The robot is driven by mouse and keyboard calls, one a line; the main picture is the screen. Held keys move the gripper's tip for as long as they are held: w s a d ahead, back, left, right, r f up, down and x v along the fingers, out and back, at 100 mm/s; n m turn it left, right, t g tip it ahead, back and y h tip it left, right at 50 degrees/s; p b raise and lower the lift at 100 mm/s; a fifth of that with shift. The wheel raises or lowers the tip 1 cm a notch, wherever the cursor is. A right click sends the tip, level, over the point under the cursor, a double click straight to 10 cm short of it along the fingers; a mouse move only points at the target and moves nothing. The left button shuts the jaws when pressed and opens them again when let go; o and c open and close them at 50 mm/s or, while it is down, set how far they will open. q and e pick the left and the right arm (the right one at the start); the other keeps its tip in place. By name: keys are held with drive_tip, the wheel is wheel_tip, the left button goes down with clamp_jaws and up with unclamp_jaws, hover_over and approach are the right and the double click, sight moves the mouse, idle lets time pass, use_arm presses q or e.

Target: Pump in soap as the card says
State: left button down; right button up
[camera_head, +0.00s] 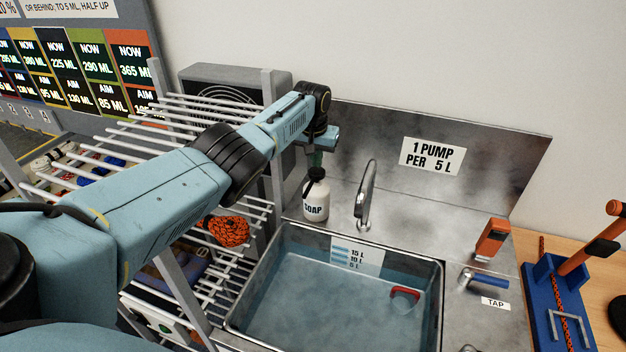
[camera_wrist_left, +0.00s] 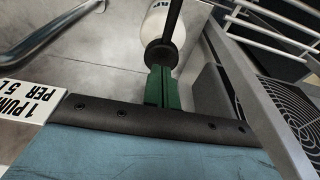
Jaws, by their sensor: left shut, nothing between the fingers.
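The white soap bottle (camera_head: 316,205) with a black pump stands upright at the sink's back left corner, and part of it shows in the left wrist view (camera_wrist_left: 156,28). My left gripper (camera_head: 315,160) is shut and empty, pointing down just above the pump head; its green fingers (camera_wrist_left: 161,88) overlap the black pump in the wrist view. I cannot tell if they touch. The card (camera_head: 432,155) on the backsplash reads "1 PUMP PER 5 L". The sink (camera_head: 437,285) holds water; its scale (camera_head: 356,256) reads 15 L, 10 L and 5 L. The exact water level is unclear. My right gripper is out of view.
A curved faucet (camera_head: 366,195) stands right of the bottle. A blue tap lever (camera_head: 490,281) and an orange-topped fitting (camera_head: 491,238) are at the right. A red-rimmed item (camera_head: 405,293) is in the sink. A white-barred rack (camera_head: 215,110) stands close on the left, under my arm.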

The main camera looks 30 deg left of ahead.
sight(317, 171)
use_arm(q)
drive_tip(key=shift+f+b, duration=1.15)
drive_tip(key=shift+f, duration=0.4)
drive_tip(key=shift+r, duration=0.1)
drive_tip(key=shift+r+p, duration=1.55)
drive_tip(key=shift+p, duration=0.15)
wheel_tip(317, 171, up, 6)
drive_tip(key=p, duration=0.6)
